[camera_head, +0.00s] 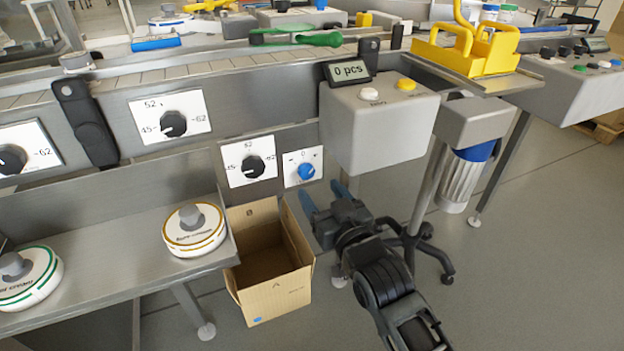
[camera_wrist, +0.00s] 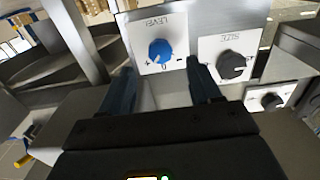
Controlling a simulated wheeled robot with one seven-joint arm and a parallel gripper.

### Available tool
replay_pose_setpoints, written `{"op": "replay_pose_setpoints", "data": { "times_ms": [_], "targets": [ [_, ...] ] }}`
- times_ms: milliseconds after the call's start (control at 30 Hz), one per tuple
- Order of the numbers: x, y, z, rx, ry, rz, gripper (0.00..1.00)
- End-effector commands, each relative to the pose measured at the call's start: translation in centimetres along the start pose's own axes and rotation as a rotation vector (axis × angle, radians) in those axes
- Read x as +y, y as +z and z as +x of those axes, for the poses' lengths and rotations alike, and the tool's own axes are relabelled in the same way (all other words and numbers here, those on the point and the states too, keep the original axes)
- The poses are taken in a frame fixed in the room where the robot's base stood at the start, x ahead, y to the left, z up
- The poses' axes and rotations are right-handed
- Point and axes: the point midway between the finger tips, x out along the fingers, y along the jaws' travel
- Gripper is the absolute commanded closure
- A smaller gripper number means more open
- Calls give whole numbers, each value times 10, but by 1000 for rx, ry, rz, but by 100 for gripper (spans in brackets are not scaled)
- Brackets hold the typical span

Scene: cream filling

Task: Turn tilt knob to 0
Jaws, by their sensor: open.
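The blue knob (camera_head: 306,172) sits on a white plate on the machine front, with a 0 at the top and a mark on either side. In the wrist view the blue knob (camera_wrist: 160,51) shows upside down on its plate, between + and - marks with 0 below it. I cannot tell exactly where its pointer stands. My gripper (camera_head: 324,197) is open and empty, in front of and just below the plate in the head view. In the wrist view my gripper (camera_wrist: 158,68) has one finger on each side of the knob, apart from it.
Left of the blue knob is a black knob (camera_head: 253,167) with numbers, and another black knob (camera_head: 174,124) is above it. An open cardboard box (camera_head: 270,295) is below. A grey control box (camera_head: 375,130) with a display overhangs on the right.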

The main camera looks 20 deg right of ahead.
Motion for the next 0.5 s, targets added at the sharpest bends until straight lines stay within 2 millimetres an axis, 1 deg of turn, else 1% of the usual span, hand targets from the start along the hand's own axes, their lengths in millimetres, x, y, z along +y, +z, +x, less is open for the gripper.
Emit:
{"op": "replay_pose_setpoints", "data": {
  "times_ms": [33, 200, 300, 500],
  "targets": [
    [0, 0, 9, 2, 0, 1, 37],
    [0, 0, 34, 2, 1, 1, 37],
    [0, 0, 45, 2, 1, 0, 37],
    [0, 0, 56, 1, 1, 0, 37]
  ]
}}
